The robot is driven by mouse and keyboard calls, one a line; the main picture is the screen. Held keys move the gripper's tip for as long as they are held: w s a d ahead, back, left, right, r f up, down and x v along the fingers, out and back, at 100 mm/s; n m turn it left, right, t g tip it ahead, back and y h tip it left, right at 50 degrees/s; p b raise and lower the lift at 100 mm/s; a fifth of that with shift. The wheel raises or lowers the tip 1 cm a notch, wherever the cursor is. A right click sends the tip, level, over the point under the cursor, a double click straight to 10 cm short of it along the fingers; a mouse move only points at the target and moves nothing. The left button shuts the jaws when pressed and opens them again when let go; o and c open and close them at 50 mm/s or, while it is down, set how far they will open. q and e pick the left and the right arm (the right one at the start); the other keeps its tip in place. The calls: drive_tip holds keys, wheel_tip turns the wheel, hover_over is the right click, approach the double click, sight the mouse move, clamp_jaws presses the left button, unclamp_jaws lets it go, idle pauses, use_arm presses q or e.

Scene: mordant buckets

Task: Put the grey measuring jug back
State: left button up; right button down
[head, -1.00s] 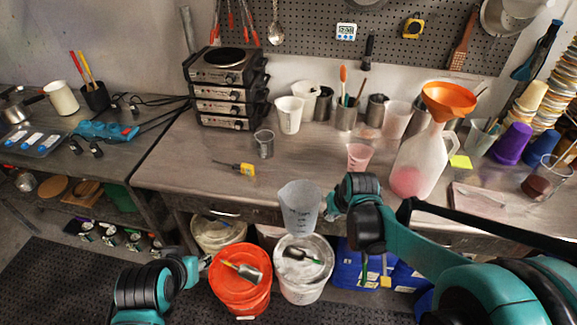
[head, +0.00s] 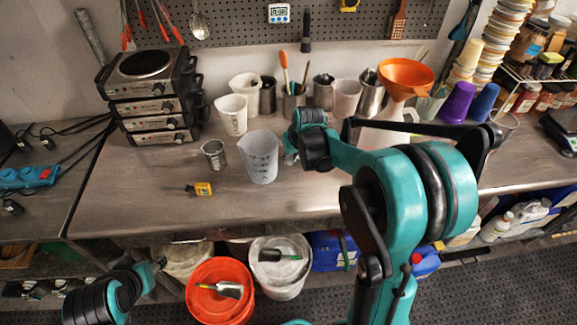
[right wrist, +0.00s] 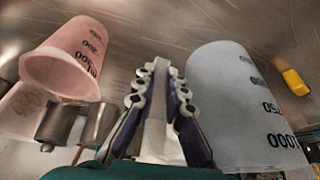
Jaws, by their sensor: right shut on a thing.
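The grey measuring jug (head: 258,158) is translucent, upright, with dark scale marks. It is over the bench top, just right of a small metal cup (head: 214,154); I cannot tell whether its base touches the bench. My right gripper (head: 291,150) is at the jug's right side. In the right wrist view the jug (right wrist: 240,105) stands right of the fingers (right wrist: 155,100), which are shut on its pale handle. My left gripper (head: 159,264) is low at left, beyond the bench's front edge, its jaws too small to read.
White jugs (head: 232,114) and metal tool pots stand along the back, beside stacked hot plates (head: 152,100). A yellow-black tool (head: 202,189) lies in front. A pink beaker (right wrist: 70,55) is left of my fingers. Orange (head: 220,295) and white (head: 281,270) buckets stand below the bench.

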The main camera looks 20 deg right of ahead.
sight(291, 163)
wheel_tip(291, 163, down, 3)
drive_tip(key=shift+f+b, duration=0.2)
drive_tip(key=shift+b, duration=0.35)
drive_tip(key=shift+f, duration=0.1)
drive_tip(key=c, duration=1.6)
unclamp_jaws()
